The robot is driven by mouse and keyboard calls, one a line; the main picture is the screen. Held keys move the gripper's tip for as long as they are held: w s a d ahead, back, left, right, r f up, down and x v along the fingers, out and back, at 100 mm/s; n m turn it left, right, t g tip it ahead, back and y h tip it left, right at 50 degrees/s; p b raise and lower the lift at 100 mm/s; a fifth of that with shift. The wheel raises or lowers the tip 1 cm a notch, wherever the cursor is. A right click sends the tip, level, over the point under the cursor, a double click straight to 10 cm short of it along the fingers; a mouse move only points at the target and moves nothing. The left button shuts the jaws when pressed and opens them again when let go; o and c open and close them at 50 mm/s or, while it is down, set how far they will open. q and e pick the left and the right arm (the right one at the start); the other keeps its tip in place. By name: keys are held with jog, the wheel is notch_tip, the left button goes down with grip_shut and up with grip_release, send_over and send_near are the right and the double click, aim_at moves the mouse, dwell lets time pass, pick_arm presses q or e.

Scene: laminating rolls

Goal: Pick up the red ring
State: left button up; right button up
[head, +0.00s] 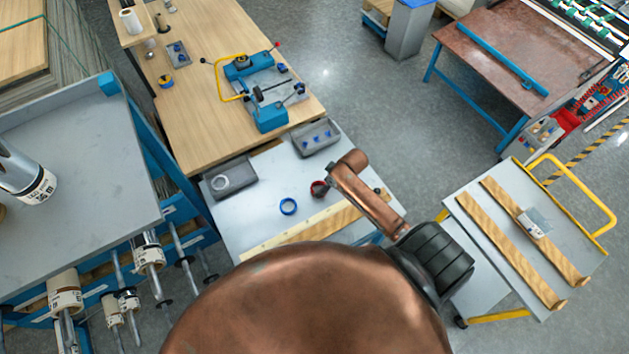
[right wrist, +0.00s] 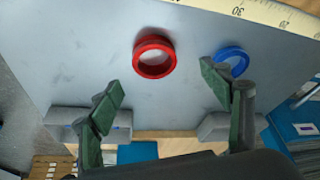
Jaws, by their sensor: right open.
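The red ring (right wrist: 154,73) lies on the grey table top in the right wrist view, ahead of my right gripper (right wrist: 162,86). That gripper is open and empty, its two green fingers spread wide, with the ring beyond the fingertips and between their lines. In the head view the red ring (head: 318,190) shows dark red, just left of the end of my copper right arm. The right fingers cannot be made out there. A blue ring (head: 288,207) lies left of the red one; in the right wrist view it is partly behind the right finger (right wrist: 238,56). My left gripper is not seen.
A ruler (head: 300,229) lies along the table's near side. Grey trays stand at its far corners, one with a pale ring (head: 232,187), one with blue pieces (head: 315,139). A wooden bench with a blue device (head: 270,117) adjoins behind. A cart (head: 480,228) stands right.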

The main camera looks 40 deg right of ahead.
aim_at(322, 184)
jog(key=w+f, duration=0.2)
jog(key=shift+f, duration=0.4)
jog(key=f, duration=0.1)
jog(key=f+p, duration=0.1)
jog(key=shift+w+d+f, duration=0.1)
jog(key=shift+w+f, duration=0.15)
jog(key=shift+f, duration=0.05)
jog(key=shift+w+f, duration=0.2)
jog(key=shift+f, duration=0.5)
jog(key=c, duration=1.3)
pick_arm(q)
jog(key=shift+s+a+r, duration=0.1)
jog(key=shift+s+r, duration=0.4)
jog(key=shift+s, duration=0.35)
pick_arm(e)
jog(key=shift+c, duration=0.2)
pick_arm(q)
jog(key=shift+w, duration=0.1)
